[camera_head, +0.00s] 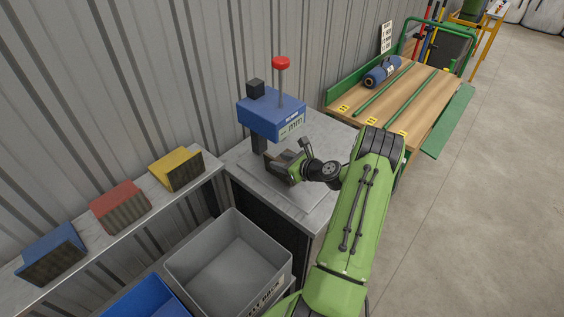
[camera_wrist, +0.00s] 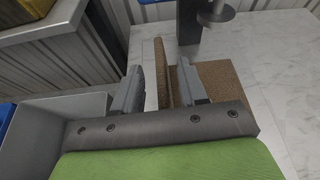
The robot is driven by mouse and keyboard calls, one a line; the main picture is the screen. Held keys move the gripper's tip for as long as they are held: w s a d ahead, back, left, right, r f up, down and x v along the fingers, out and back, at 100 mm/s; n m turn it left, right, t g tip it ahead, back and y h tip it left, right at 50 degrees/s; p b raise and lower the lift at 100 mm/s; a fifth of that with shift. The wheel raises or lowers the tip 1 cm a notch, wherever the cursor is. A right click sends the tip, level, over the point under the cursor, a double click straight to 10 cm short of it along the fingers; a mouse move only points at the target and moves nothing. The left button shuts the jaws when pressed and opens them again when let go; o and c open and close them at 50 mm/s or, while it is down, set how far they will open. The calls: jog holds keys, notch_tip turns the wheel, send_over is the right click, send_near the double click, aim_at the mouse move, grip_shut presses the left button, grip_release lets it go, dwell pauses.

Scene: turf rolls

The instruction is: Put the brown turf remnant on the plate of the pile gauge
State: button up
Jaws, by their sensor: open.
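The brown turf remnant (camera_wrist: 220,78) shows in the wrist view as a flat brown piece right of my right finger and a thin upright brown strip between the fingers. The two look like parts of one bent piece, but their join is hidden. My gripper (camera_wrist: 160,88) is open, its fingers on either side of the upright strip, with gaps visible. In the head view my gripper (camera_head: 284,164) is low over the bench before the blue pile gauge (camera_head: 272,115), mostly hiding the remnant. The gauge's pale plate (camera_head: 268,187) lies beneath; exact contact cannot be told.
A grey crate (camera_head: 225,262) and a blue bin (camera_head: 150,298) stand before the bench. A shelf at left holds blue (camera_head: 52,250), red (camera_head: 118,205) and yellow (camera_head: 176,168) blocks. A wooden-topped cart (camera_head: 400,95) stands behind right. The gauge's round foot (camera_wrist: 216,14) is close ahead.

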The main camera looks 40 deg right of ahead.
jog(key=a+v, duration=0.1)
jog(key=v, duration=1)
jog(key=w+a+r+n+g+y, duration=0.1)
jog(key=w+a+r+n+g, duration=0.15)
jog(key=a+r+n, duration=0.5)
jog(key=w+a+r+n+g+y, duration=0.1)
jog(key=a+r+n+g, duration=0.25)
jog(key=a+n, duration=0.85)
jog(key=s+a+r+n+g+h, duration=0.1)
jog(key=s+a+r+n, duration=0.3)
jog(key=s, duration=0.5)
jog(key=s+a+r+n+g+h, duration=0.1)
jog(key=s+a+r+n, duration=0.3)
jog(key=s+a+n, duration=0.5)
jog(key=shift+s+r+n+h+p, duration=0.25)
jog(key=shift+n+h+p, duration=0.15)
jog(key=shift+n, duration=0.65)
jog(key=shift+d, duration=0.15)
